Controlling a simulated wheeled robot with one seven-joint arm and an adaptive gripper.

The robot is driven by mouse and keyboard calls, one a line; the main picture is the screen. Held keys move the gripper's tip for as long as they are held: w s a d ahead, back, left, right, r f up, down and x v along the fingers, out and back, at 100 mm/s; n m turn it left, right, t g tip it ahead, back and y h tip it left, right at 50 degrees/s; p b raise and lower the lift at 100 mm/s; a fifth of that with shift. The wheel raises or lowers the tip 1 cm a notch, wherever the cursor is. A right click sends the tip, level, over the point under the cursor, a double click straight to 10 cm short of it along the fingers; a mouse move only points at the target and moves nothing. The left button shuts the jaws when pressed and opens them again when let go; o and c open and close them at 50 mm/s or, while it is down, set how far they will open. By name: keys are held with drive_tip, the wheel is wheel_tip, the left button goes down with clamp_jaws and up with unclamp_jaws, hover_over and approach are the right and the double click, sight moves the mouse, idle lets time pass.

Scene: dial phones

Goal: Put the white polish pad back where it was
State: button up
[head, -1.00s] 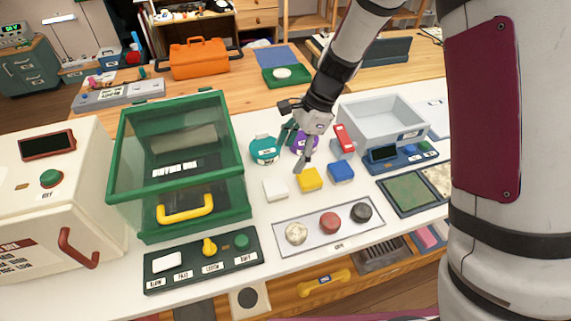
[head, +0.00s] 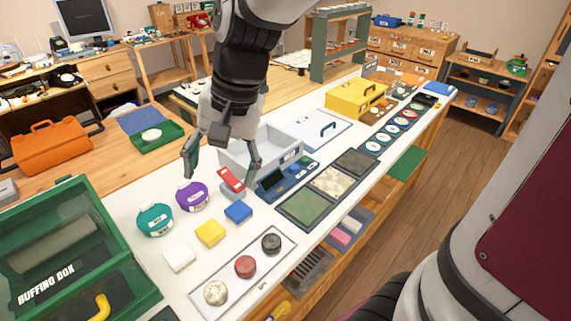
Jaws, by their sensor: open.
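Several pale pads could be the white polish pad; I cannot tell which. A square white block (head: 179,257) lies on the white counter beside a yellow block (head: 210,233) and a blue block (head: 238,212). A speckled cream disc (head: 215,292) sits in a flat tray (head: 258,288) with a red disc (head: 245,266) and a black disc (head: 271,243). A round white piece (head: 151,135) sits in the green case behind. My gripper (head: 222,177) is open and empty, its fingers spread above the counter around the red-topped stand (head: 231,180), seemingly without touching it.
Teal (head: 155,220) and purple (head: 192,196) round containers stand left of the gripper. A grey bin (head: 262,144) is just behind it. The green clear-lidded buffing box (head: 65,240) is at left. Textured panels (head: 305,209) lie at right. Shelves below hold pads.

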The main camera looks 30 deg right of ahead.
drive_tip(key=s+d+r+n+t+h, duration=0.3)
drive_tip(key=s+d+n, duration=0.3)
drive_tip(key=s, duration=0.7)
drive_tip(key=shift+d+r+n, duration=0.3)
drive_tip(key=shift+d+r, duration=0.35)
drive_tip(key=shift+r, duration=0.05)
